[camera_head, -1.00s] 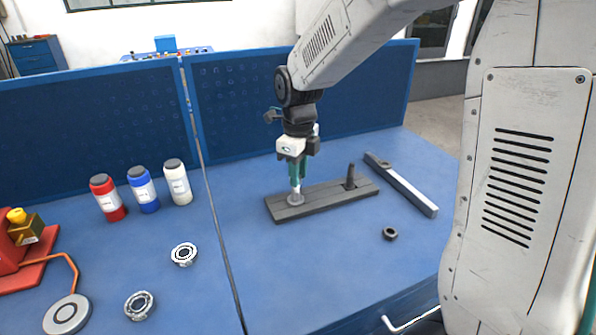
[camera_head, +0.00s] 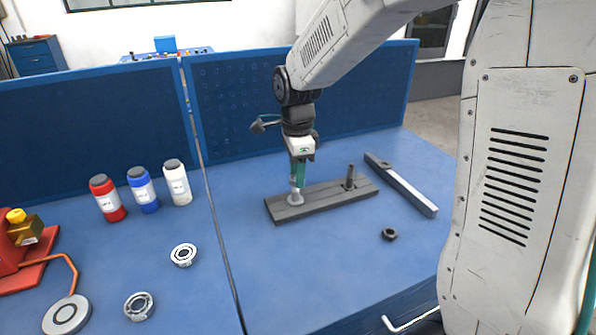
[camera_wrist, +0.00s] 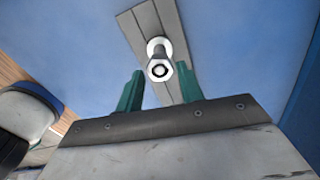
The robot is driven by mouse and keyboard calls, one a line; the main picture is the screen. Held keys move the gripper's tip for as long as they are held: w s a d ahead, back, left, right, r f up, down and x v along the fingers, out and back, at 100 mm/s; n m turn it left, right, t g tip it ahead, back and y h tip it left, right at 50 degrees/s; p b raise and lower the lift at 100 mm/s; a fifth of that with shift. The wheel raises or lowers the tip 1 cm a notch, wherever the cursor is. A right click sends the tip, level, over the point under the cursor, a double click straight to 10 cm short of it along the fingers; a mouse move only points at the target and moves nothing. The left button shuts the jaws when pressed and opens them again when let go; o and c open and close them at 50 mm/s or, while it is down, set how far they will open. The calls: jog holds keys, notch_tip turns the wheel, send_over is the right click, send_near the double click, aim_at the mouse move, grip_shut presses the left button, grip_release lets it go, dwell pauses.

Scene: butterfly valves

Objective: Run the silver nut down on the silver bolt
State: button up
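The silver bolt (camera_head: 295,199) stands upright at the left end of a dark grey plate (camera_head: 322,200), with a round flange at its base. In the wrist view, the silver nut (camera_wrist: 159,69) shows as a bright hexagon at the bolt's upper end, with a dark ring at its middle. My gripper (camera_head: 299,183) points down over the bolt. Its green fingers stand on either side of the nut in the wrist view, with a visible gap to each side, so it is open. In the head view, the fingers hide the nut.
A dark bolt (camera_head: 350,178) stands at the plate's right end. A dark nut (camera_head: 389,234) lies in front, and a grey bar (camera_head: 401,185) lies to the right. Bottles (camera_head: 143,190) and bearings (camera_head: 183,255) are on the left. A blue panel (camera_head: 300,95) stands behind.

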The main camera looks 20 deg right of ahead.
jog(key=n, duration=0.7)
jog(key=shift+w, duration=0.2)
jog(key=n, duration=0.4)
jog(key=shift+w+n, duration=0.15)
jog(key=shift+n, duration=0.25)
jog(key=n, duration=0.3)
jog(key=shift+w+a+n, duration=0.1)
jog(key=shift+n, duration=0.3)
jog(key=c, duration=0.8)
